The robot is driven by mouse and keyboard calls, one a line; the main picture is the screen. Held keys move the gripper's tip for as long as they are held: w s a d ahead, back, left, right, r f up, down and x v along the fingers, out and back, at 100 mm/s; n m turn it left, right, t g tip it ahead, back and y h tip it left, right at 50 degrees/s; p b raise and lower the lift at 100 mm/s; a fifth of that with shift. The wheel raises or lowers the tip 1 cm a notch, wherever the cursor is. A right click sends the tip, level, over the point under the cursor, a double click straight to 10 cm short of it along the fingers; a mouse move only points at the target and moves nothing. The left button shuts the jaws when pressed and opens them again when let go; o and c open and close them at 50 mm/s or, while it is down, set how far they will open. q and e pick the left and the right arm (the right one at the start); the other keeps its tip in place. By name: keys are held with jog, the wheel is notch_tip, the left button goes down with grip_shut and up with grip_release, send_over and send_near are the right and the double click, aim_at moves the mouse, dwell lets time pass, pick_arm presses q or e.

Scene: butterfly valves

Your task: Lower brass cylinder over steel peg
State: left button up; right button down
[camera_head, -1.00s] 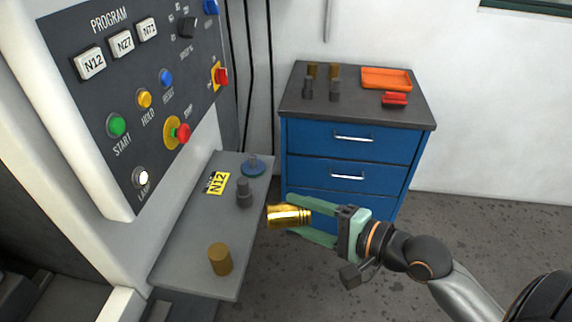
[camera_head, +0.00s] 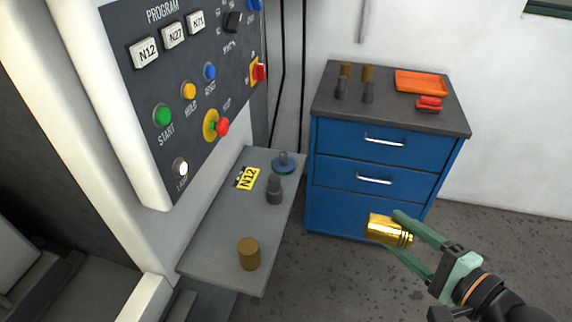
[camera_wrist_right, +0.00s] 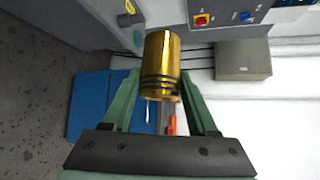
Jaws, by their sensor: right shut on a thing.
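My right gripper (camera_head: 396,231) is shut on a shiny brass cylinder (camera_head: 382,228) with dark grooves near one end. The cylinder lies tilted on its side in the head view, in the air right of the grey shelf and in front of the blue cabinet. The wrist view shows the cylinder (camera_wrist_right: 160,62) between the green fingers. The held cylinder is apart from both. My left gripper is not in view.
The control panel (camera_head: 150,100) rises at left. The blue cabinet (camera_head: 370,180) carries small parts and an orange tray (camera_head: 421,82).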

jog(key=shift+r, duration=0.1)
dwell(0.3)
jog(key=f, duration=0.3)
jog(key=shift+s+f, duration=0.25)
jog(key=shift+s, duration=0.05)
